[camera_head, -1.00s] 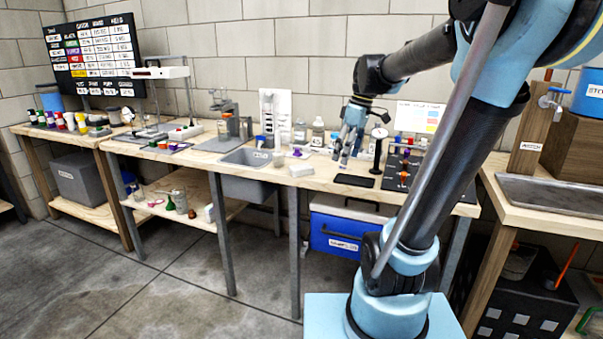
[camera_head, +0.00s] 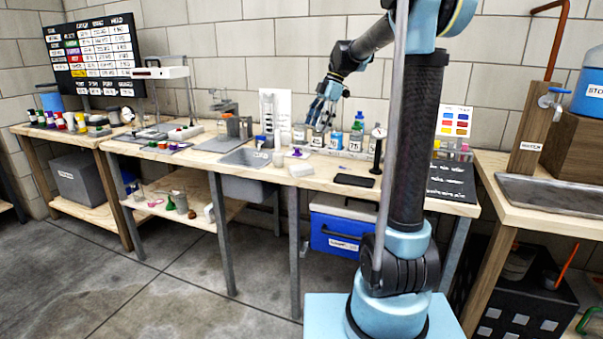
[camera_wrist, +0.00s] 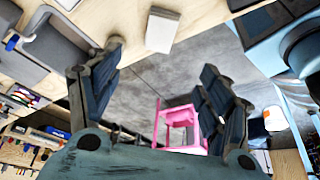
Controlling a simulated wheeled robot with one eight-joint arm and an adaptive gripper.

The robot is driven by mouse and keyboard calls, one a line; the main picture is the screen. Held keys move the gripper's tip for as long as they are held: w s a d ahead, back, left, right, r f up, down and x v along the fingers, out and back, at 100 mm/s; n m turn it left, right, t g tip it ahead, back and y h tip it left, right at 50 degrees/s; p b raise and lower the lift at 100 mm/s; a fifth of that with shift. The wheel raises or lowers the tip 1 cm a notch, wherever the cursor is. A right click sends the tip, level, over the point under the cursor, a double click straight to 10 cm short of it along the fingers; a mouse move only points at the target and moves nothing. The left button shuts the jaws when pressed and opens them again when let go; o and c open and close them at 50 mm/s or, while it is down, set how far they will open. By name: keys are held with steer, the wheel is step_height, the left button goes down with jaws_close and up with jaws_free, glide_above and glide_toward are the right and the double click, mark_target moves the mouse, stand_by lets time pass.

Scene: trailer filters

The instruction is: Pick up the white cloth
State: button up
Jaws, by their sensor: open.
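A white folded cloth-like block (camera_head: 300,170) lies on the workbench near its front edge, just right of the sink. I take this to be the white cloth; it also shows near the top of the wrist view (camera_wrist: 161,30). My gripper (camera_head: 322,122) hangs above the back of the bench, up and to the right of the cloth and apart from it. In the wrist view my gripper (camera_wrist: 163,58) has its two fingers spread wide with nothing between them.
The sink (camera_head: 243,158) is left of the cloth. Bottles (camera_head: 336,140) stand in a row behind it, and a black flat pad (camera_head: 354,180) lies to its right. A dial gauge on a stand (camera_head: 378,145) rises beyond the pad. The wrist view shows a pink stool (camera_wrist: 178,125).

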glide_above(302, 167)
steer(key=w+d, duration=0.1)
steer(key=d, duration=0.1)
step_height(302, 167, down, 10)
steer(key=shift+a+f, duration=0.1)
steer(key=shift+a, duration=0.05)
steer(key=shift+d+x, duration=0.1)
steer(key=shift+x, duration=1.2)
steer(key=shift+d+x, duration=0.15)
steer(key=shift+x, duration=1.15)
steer(key=shift+w+f, duration=0.1)
steer(key=shift+w, duration=0.05)
steer(key=c, duration=1.1)
steer(key=shift+c, duration=0.2)
step_height(302, 167, up, 10)
